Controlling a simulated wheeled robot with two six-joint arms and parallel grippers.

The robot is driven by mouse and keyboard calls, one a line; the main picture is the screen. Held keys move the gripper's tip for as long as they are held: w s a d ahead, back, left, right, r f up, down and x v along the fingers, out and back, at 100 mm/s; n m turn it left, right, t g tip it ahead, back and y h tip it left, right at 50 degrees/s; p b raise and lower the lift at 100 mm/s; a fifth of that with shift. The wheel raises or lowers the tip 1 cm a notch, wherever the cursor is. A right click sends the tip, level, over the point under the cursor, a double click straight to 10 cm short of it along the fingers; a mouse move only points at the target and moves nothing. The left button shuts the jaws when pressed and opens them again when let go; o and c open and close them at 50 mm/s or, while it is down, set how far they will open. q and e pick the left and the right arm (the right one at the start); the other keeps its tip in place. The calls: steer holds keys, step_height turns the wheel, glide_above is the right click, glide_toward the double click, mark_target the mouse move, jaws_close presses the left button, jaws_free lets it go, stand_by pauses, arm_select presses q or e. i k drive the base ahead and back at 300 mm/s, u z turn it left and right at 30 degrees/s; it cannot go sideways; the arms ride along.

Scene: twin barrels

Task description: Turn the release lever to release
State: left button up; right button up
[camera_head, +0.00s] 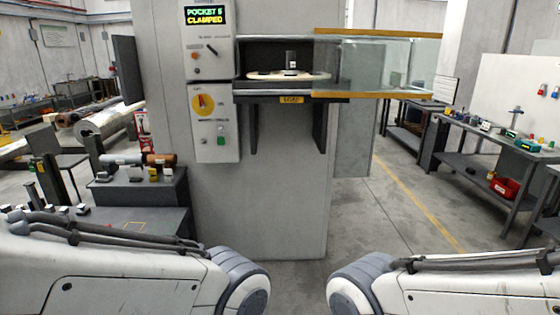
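The release lever (211,49) is a small black handle on the upper grey control panel (205,68) at the left of the machine front. It slants from upper left to lower right. The display (205,15) above it shows green and yellow text that reads "POCKET 5" or similar, then "CLAMPED". A small orange-red button (195,56) sits at the lever's lower left. My two arms show at the bottom left and bottom right, both well below the panel. Neither gripper is in the picture.
A lower panel with a yellow and red rotary switch (203,103) hangs below. The machine's opening holds a round plate (268,76) with a dark cylinder (291,61). A glass door (372,65) extends right. Benches stand on both sides. Floor at centre right is clear.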

mark_target(211, 49)
steer(key=i, duration=2.6)
steer(key=u, duration=1.8)
